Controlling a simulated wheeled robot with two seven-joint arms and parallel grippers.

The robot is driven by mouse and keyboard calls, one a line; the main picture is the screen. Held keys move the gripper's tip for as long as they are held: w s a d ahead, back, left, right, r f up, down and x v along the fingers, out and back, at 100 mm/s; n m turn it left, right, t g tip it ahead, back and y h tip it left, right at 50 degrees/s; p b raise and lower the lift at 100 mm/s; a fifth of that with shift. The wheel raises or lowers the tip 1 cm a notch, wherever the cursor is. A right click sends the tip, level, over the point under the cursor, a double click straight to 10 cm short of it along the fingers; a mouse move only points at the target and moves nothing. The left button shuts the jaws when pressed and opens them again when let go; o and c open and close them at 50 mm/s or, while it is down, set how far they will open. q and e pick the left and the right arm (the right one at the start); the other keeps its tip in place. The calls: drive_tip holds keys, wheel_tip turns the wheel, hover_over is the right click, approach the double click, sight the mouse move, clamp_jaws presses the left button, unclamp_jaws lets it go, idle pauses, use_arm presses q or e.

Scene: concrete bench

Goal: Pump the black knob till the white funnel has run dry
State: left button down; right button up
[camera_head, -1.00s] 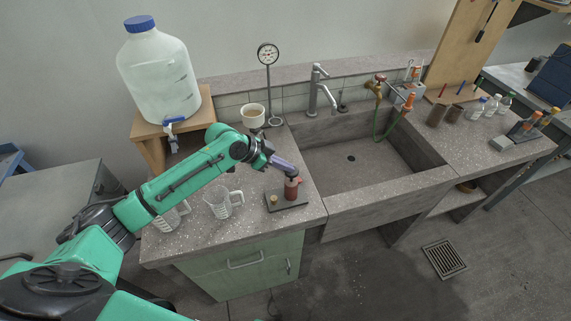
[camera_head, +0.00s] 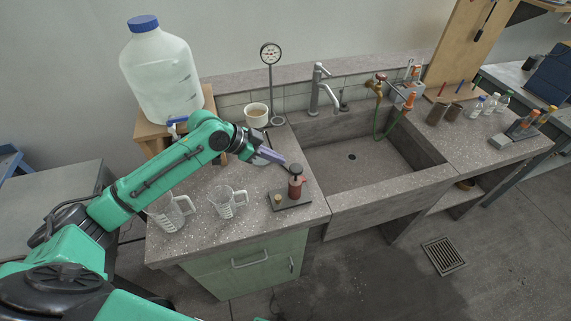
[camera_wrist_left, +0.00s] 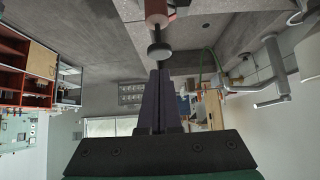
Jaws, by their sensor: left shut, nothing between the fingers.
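The black knob (camera_head: 296,168) stands raised on top of a small red pump (camera_head: 296,187) on a dark base plate (camera_head: 288,201) at the counter's right front. The white funnel (camera_head: 256,117) is behind it, below the round gauge. Its inside looks tan, and I cannot tell how much liquid it holds. My left gripper (camera_head: 285,165) is shut and empty, just left of the knob and apparently clear of it. In the left wrist view, the knob (camera_wrist_left: 160,51) is just beyond the shut fingertips (camera_wrist_left: 160,72). My right gripper is in no view.
Two clear measuring jugs (camera_head: 228,203) (camera_head: 170,212) stand left of the pump. A large water container (camera_head: 160,75) with a blue cap sits on a wooden stand behind. The gauge (camera_head: 270,54) rises beside the funnel. The stone sink (camera_head: 360,180) is open at the right.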

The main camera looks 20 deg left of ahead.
use_arm(q)
drive_tip(key=b+v, duration=0.1)
drive_tip(key=v, duration=0.3)
drive_tip(key=shift+s+a+r, duration=0.1)
drive_tip(key=shift+r, duration=0.3)
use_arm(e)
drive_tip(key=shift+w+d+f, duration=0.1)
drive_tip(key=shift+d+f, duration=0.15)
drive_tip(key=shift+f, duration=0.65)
